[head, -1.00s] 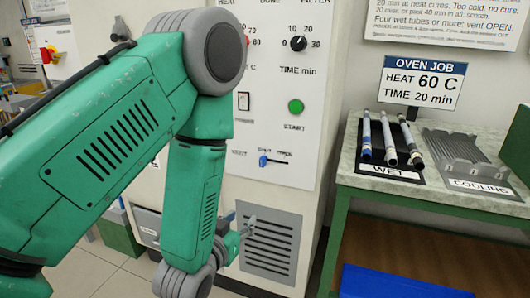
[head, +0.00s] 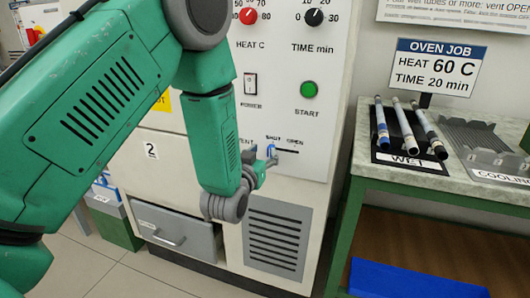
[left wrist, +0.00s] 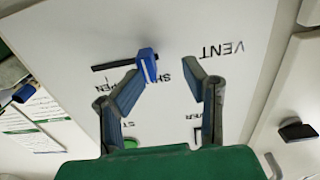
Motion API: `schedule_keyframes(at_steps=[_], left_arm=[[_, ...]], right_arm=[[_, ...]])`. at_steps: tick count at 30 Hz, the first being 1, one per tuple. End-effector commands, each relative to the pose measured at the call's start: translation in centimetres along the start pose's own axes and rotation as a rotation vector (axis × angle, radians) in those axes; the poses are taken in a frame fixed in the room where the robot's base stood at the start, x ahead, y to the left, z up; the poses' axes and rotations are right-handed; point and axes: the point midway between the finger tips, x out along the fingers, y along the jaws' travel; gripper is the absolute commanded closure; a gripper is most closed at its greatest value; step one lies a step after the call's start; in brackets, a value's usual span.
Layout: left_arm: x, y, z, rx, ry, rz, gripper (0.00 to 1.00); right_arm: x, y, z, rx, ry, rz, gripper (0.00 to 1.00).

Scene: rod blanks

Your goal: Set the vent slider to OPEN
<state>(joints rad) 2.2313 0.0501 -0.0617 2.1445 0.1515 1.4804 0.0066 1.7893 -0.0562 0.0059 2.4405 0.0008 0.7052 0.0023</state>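The vent slider's blue knob (head: 271,150) sits at the SHUT end of its dark slot (head: 288,152) on the white oven panel. The OPEN label is at the right end. My left gripper (head: 262,165) is close to the knob, just left of and below it. In the left wrist view the picture is turned over. There the knob (left wrist: 147,64) shows by the tip of the left-hand finger, and whether they touch I cannot tell. The two fingers are apart with nothing gripped between them. My right gripper is not in view.
The green START button (head: 309,90), the power switch (head: 250,83) and two dials are above the slider. A vent grille (head: 274,235) is below. To the right, a bench (head: 365,165) holds several tubes on the WET mat and a grey COOLING rack (head: 482,140).

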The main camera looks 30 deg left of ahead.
Motion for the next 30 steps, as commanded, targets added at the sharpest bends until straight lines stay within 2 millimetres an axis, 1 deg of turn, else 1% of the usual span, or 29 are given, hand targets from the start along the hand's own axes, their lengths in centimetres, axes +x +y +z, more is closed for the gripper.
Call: schedule_keyframes(at_steps=[1, 6, 14, 15, 18, 26, 28, 30], left_arm=[[0.9, -0.1, -0.2, 0.003, 0.01, -0.009, 0.66], [2.0, 0.0, -0.6, 0.006, 0.013, -0.009, 0.66], [2.2, -0.7, -0.2, -0.003, 0.007, -0.01, 0.66], [2.2, -0.7, -0.1, -0.004, 0.007, -0.01, 0.69], [2.2, -0.6, -0.1, -0.002, 0.006, -0.01, 1.0], [2.2, -0.6, -0.2, 0.002, 0.006, -0.015, 1.0], [2.2, -0.1, -0.3, 0.003, 0.007, -0.012, 1.0], [2.2, 1.0, -0.3, 0.003, 0.007, -0.009, 1.0]], right_arm=[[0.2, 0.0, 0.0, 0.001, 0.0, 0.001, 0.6], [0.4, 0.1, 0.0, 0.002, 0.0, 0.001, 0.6], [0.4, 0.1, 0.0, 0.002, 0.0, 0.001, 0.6], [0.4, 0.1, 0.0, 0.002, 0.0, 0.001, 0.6], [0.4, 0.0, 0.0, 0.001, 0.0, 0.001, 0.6], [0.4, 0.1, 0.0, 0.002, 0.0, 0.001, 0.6], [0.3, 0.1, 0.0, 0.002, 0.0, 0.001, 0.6], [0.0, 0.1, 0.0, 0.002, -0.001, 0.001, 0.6]])
